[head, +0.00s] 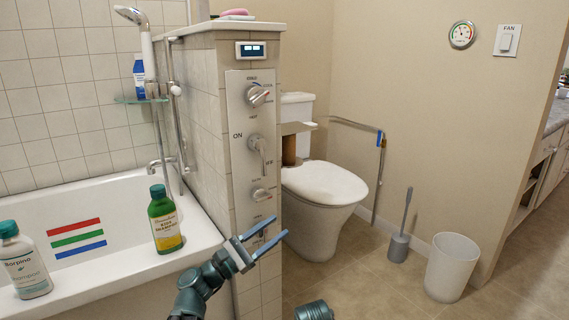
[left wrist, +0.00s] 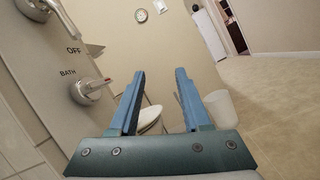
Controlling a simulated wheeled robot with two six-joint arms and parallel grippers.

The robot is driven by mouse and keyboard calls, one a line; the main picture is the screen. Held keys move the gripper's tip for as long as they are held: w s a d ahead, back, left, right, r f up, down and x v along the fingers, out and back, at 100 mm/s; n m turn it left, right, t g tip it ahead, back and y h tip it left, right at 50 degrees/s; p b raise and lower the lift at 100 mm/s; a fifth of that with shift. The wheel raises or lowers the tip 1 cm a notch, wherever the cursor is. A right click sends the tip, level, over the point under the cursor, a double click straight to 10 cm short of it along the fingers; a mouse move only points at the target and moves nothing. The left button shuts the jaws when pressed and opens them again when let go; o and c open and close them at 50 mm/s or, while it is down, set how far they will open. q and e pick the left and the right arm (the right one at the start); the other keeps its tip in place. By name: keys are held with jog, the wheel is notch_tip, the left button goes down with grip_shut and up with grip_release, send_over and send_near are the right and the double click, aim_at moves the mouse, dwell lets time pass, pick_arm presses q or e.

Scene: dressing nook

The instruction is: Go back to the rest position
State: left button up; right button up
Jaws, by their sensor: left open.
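My left gripper (head: 263,240) is open and empty, in front of the lower part of the shower control panel (head: 254,150). In the left wrist view its two blue fingers (left wrist: 158,100) stand apart with nothing between them but the distant toilet and floor. The lowest panel knob (left wrist: 90,88) is to the left of the fingers there, apart from them. A round dark teal part (head: 313,311) at the bottom edge of the head view looks like part of my right arm. The right gripper's fingers do not show.
A bathtub (head: 120,205) with a green bottle (head: 164,220) and a white bottle (head: 24,262) on its rim is at left. A toilet (head: 322,185), a brush (head: 399,240) and a white bin (head: 451,267) stand beyond the panel. Floor at the lower right is free.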

pick_arm(q)
jog(key=s+d+f+m+g+y, duration=0.1)
jog(key=s+f+m+g+y, duration=0.2)
jog(key=f, duration=0.4)
jog(key=s+d+f+m+g+y, duration=0.1)
jog(key=s+f+m+g+y, duration=0.15)
jog(key=f+m, duration=0.3)
jog(key=s+d+f+m+g+y, duration=0.1)
jog(key=d+f+m+g+y, duration=0.2)
jog(key=f, duration=0.4)
jog(key=s+a+f+m+g+y, duration=0.2)
jog(key=s+a+f+m+y, duration=0.25)
jog(key=a, duration=0.35)
jog(key=s+a+f+m+g+y, duration=0.2)
jog(key=s+a+f+m+y, duration=0.15)
jog(key=a+f+y, duration=0.35)
jog(key=s+d+r+m+p, duration=0.25)
jog(key=d+r+p, duration=0.25)
jog(key=r+p, duration=0.45)
jog(key=s+d+r+m+p, duration=0.25)
jog(key=d+r+p, duration=0.25)
jog(key=r+p, duration=0.4)
notch_tip(320, 180, up, 37)
jog(key=p, duration=3.5)
jog(key=shift+n+h, duration=0.3)
jog(key=shift+n, duration=0.05)
jog(key=shift+a+f+g, duration=0.1)
jog(key=shift+f+g, duration=0.05)
jog(key=shift+g, duration=0.1)
